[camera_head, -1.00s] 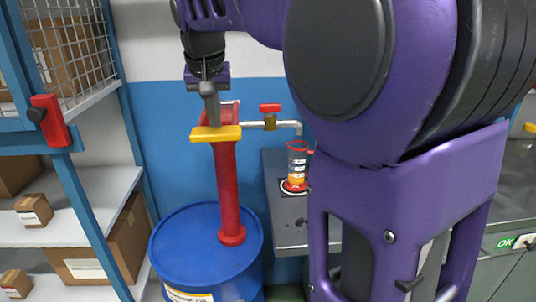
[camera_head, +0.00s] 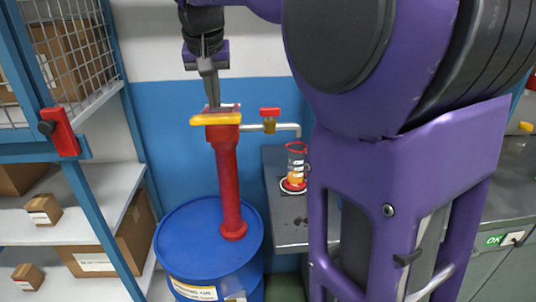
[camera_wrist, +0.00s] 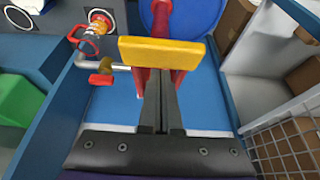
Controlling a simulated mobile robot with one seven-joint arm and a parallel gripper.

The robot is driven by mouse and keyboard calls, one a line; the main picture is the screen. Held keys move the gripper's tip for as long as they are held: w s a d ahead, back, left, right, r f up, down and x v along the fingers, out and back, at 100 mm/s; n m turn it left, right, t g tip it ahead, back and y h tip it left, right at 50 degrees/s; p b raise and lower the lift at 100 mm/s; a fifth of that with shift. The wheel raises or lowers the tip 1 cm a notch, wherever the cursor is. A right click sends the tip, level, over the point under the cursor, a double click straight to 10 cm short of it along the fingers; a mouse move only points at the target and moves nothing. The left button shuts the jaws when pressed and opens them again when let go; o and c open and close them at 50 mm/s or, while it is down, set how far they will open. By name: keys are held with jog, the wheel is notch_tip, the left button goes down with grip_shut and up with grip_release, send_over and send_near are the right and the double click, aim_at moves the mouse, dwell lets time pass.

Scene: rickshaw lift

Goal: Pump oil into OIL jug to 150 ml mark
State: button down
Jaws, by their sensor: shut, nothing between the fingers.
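The red pump (camera_head: 229,185) stands upright on the blue oil drum (camera_head: 190,228). Its yellow handle bar (camera_head: 216,119) is at the top of the column. My gripper (camera_head: 213,104) is shut and empty, with its fingertips at the bar. In the wrist view the shut fingers (camera_wrist: 160,75) reach the underside of the yellow bar (camera_wrist: 162,52); I cannot tell for sure whether they touch it. The clear jug (camera_head: 297,165) with a red rim stands under the spout, with orange oil in it. The exact level against its marks is too small to read.
A red-handled valve (camera_head: 269,113) sits on the spout pipe (camera_head: 287,126). The jug stands on a grey bench (camera_head: 288,238). Shelves with cardboard boxes (camera_head: 43,210) and a blue frame (camera_head: 85,185) are close on the left. A green object (camera_wrist: 20,110) shows in the wrist view.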

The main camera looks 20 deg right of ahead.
notch_tip(320, 180, down, 11)
jog(key=b, duration=0.7)
jog(key=shift+b, duration=0.4)
dwell(1.0)
jog(key=shift+r, duration=0.15)
notch_tip(320, 180, up, 11)
jog(key=p, duration=0.9)
